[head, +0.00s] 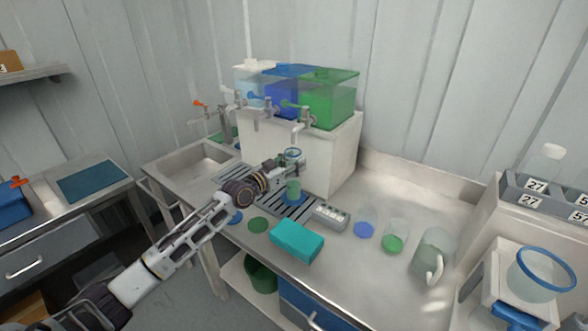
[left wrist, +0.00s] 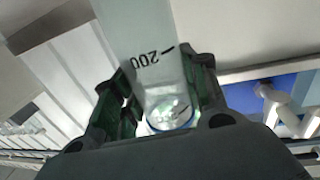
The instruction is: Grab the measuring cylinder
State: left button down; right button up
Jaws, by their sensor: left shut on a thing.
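The measuring cylinder (head: 294,188) is a clear, slim vessel with a blue rim, upright over the slotted drain plate below the taps. My left gripper (head: 289,165) is shut around its upper part, and the fingers hide some of it. In the left wrist view the cylinder (left wrist: 155,65), with a "200" mark, runs between the green-lined fingers of the left gripper (left wrist: 165,90). I cannot tell whether its base touches the plate. My right gripper is not in view.
White, blue and green tanks (head: 332,98) with taps stand on a white block behind the cylinder. A teal box (head: 297,242), a small keypad device (head: 330,216), beakers (head: 395,236) and a jug (head: 432,252) stand to the front and right. A sink (head: 190,162) lies left.

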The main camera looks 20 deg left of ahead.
pick_arm(q)
jog(key=b+v, duration=0.1)
jog(key=v, duration=1.6)
jog(key=shift+s+a+f, duration=0.15)
jog(key=shift+s+f, duration=0.05)
jog(key=shift+s, duration=0.1)
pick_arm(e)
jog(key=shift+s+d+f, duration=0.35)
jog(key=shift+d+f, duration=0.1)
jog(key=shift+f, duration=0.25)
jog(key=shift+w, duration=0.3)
pick_arm(q)
jog(key=shift+r, duration=0.1)
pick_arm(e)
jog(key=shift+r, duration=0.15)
